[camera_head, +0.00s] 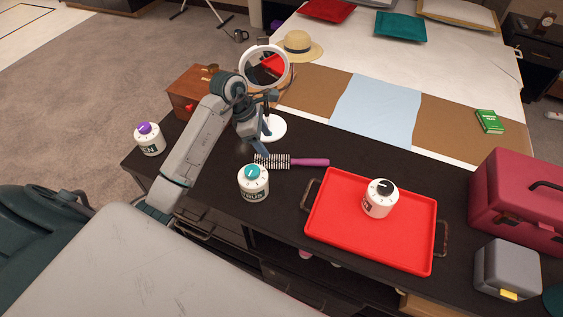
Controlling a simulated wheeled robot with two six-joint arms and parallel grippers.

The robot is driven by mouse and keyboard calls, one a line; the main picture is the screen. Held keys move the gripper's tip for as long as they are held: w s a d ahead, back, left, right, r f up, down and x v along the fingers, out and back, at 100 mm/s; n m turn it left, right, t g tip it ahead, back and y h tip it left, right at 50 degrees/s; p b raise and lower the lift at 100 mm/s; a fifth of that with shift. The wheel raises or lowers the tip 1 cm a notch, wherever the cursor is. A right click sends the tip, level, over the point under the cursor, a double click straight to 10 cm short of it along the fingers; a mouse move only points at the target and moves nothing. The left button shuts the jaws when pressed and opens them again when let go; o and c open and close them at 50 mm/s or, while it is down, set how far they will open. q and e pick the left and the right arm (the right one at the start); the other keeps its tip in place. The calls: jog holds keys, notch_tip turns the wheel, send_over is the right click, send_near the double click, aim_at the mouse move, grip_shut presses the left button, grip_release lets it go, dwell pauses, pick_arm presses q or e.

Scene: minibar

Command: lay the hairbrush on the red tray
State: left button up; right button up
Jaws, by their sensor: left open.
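The hairbrush (310,162) has a purple-pink handle and dark bristles, and lies on the dark counter left of the red tray. The red tray (340,235) has dark handles at both ends and carries a white jar with a black knob (380,198). My left gripper (263,146) is open and points down just above the bristle end of the hairbrush. I cannot tell whether it touches the brush. My right gripper is not in view.
A white jar with a teal knob (254,184) stands close in front of the bristles. A round mirror (263,66) on a white base stands behind my gripper. A wooden box (193,92) is at left; a crimson case (520,200) and grey box (507,268) are at right.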

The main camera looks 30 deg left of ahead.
aim_at(277, 157)
pick_arm(q)
jog(key=x, duration=0.3)
jog(key=shift+f+p, duration=0.4)
jog(key=shift+f, duration=0.05)
jog(key=shift+w+d+f+p, duration=0.2)
jog(key=shift+d+f+p, duration=0.1)
jog(key=shift+d+f, duration=0.1)
jog(key=p+x, duration=0.1)
jog(key=x, duration=0.2)
jog(key=shift+w+d+f+p, duration=0.15)
jog(key=shift+w+f+p, duration=0.1)
jog(key=shift+p, duration=0.15)
jog(key=shift+d+f, duration=0.15)
jog(key=shift+f, duration=0.35)
jog(key=c, duration=1.2)
